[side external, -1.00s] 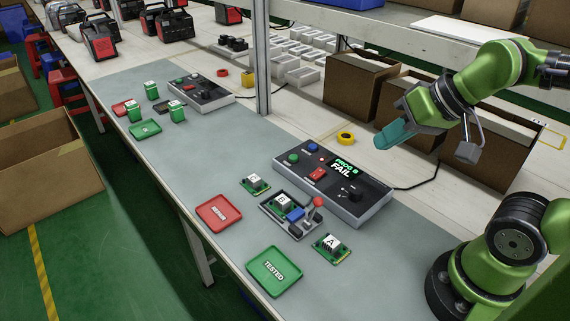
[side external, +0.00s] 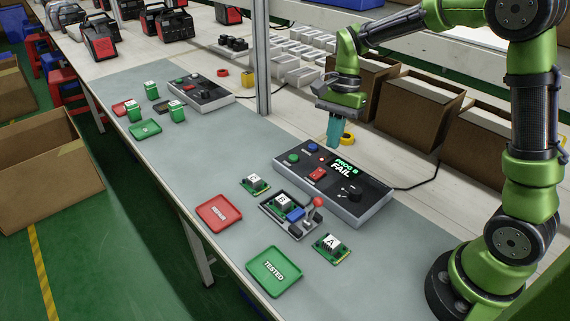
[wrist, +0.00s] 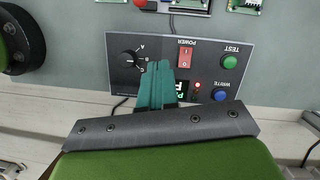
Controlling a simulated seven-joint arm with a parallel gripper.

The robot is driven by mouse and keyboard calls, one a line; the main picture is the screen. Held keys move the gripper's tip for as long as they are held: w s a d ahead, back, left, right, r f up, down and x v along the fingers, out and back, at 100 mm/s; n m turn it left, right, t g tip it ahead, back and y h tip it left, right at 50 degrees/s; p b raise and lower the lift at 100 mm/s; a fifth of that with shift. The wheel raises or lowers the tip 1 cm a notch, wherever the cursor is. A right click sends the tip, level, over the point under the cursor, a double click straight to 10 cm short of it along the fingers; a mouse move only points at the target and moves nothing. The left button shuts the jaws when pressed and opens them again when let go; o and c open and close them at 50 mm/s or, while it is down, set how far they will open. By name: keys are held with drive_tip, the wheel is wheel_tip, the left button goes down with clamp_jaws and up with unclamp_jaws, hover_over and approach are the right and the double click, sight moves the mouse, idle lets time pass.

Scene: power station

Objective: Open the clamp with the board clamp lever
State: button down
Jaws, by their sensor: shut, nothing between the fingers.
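The board clamp (side external: 288,216) sits on the grey mat in front of the tester box, holding a green board labelled B (side external: 283,202). Its lever has a red knob (side external: 319,202) and stands up at the clamp's right end. In the wrist view only the clamp's edge shows at the top, with the red knob (wrist: 140,3) beside it. My gripper (side external: 333,146) has teal fingers, is shut and empty, and points down above the back edge of the tester box, apart from the clamp. The fingers also show in the wrist view (wrist: 157,84).
The tester box (side external: 334,182) shows "PROG B FAIL". Board C (side external: 255,184) and board A (side external: 331,247) lie either side of the clamp. A red tray (side external: 219,213) and green TESTED tray (side external: 274,271) lie in front. Yellow tape (side external: 347,139) is behind the box.

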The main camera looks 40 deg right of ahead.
drive_tip(key=w+m, duration=0.1)
drive_tip(key=m, duration=0.2)
drive_tip(key=w+m+g, duration=0.1)
drive_tip(key=m, duration=0.2)
drive_tip(key=w+m+g+y, duration=0.1)
drive_tip(key=m, duration=0.1)
drive_tip(key=shift+w+f+m, duration=0.2)
drive_tip(key=shift+f+m, duration=0.1)
drive_tip(key=shift+m, duration=0.1)
approach(313, 212)
drive_tip(key=w+d+f, duration=0.2)
drive_tip(key=d+f, duration=0.1)
drive_tip(key=w+d+f, duration=0.1)
drive_tip(key=f, duration=0.1)
drive_tip(key=shift+d, duration=0.15)
drive_tip(key=shift+s+a+f, duration=0.1)
drive_tip(key=shift+s+a, duration=0.95)
drive_tip(key=shift+a, duration=0.1)
drive_tip(key=shift+s+a, duration=0.35)
drive_tip(key=shift+a, duration=0.05)
drive_tip(key=shift+a+r, duration=0.25)
